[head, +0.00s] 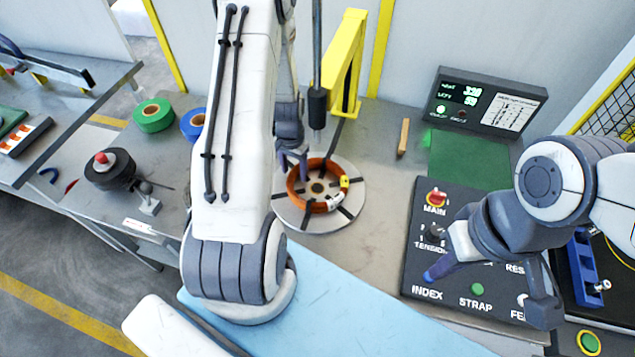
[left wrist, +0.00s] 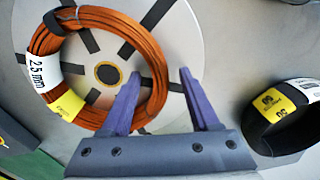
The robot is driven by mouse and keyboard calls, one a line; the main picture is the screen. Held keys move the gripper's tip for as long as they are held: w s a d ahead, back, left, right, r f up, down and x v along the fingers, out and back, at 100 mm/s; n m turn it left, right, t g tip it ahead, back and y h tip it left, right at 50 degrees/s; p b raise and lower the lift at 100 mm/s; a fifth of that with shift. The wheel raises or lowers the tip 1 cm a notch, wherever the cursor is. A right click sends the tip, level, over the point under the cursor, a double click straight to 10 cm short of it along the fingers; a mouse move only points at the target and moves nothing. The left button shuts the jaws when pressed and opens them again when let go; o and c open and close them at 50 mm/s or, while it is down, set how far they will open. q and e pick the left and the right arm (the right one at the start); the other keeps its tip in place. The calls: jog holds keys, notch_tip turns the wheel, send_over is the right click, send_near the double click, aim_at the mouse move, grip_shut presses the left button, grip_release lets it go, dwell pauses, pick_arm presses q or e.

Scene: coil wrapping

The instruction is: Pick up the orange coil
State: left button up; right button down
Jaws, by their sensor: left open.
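The orange coil (head: 318,187) lies flat on the round grey turntable (head: 292,219), around its centre hub. In the left wrist view the coil (left wrist: 157,55) has a white "2.5 mm" label, a yellow label and a dark band. My left gripper (head: 293,157) is at the coil's left far side in the head view, partly hidden by my arm. In the left wrist view its open purple fingers (left wrist: 160,75) have the coil's right-hand band between them in the picture; I cannot tell how far above it they are. My right gripper (head: 490,285) is open and empty over the control panel.
The black control panel (head: 418,262) with labelled buttons is at right. A yellow post (head: 345,65) and a hanging dark cylinder (head: 318,105) stand close behind the turntable. Green tape (head: 153,115) and blue tape (head: 190,123) lie left. A black coil (left wrist: 258,122) shows in the left wrist view.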

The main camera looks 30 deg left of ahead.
pick_arm(q)
grip_shut()
dwell(1.3)
